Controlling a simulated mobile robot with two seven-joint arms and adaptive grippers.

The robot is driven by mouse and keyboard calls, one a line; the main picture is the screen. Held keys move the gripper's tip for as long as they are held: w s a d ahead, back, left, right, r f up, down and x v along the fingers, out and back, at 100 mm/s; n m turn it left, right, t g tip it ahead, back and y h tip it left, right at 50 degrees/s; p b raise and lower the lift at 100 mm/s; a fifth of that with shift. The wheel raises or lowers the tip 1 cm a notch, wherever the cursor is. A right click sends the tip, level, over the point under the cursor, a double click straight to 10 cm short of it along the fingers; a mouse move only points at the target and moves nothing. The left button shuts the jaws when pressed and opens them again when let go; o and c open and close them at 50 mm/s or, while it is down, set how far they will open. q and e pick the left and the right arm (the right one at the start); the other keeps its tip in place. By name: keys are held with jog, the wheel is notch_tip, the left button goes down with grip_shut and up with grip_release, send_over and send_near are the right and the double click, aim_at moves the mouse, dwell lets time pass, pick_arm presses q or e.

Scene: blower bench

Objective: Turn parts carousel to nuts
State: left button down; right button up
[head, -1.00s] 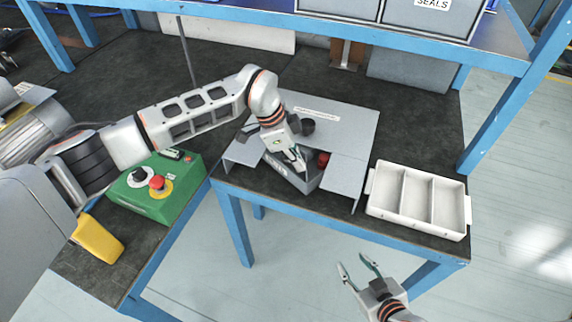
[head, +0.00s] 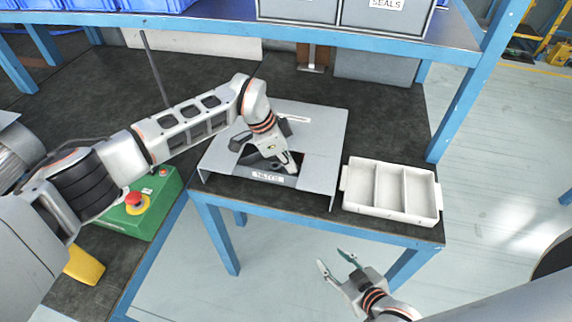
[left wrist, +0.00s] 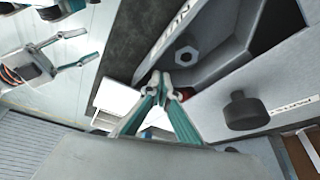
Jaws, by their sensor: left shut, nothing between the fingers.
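The parts carousel (head: 325,145) is under a grey cover with a cut-out at its front, on the dark bench. A grey compartment with a "NUTS" label (head: 268,176) sits nearly square in that cut-out. The left wrist view shows a hex nut (left wrist: 187,56) inside it and a black knob (left wrist: 245,110) on the cover. My left gripper (head: 290,169) is shut and empty, its tips at the right part of the cut-out; whether they touch the compartment is unclear. The gripper hides part of the inside. My right gripper (head: 338,262) is open and empty, in front of the bench.
A white three-section tray (head: 392,218) stands right of the carousel. A green control box (head: 150,217) with a red button is at the left, near a yellow object (head: 84,266). A blue shelf post (head: 478,85) rises at the right. The floor ahead of the bench is clear.

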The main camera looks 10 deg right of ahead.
pick_arm(q)
jog(key=shift+d, duration=0.25)
pick_arm(e)
jog(key=shift+s+f, duration=0.1)
dwell(0.4)
pick_arm(q)
jog(key=shift+r, duration=0.15)
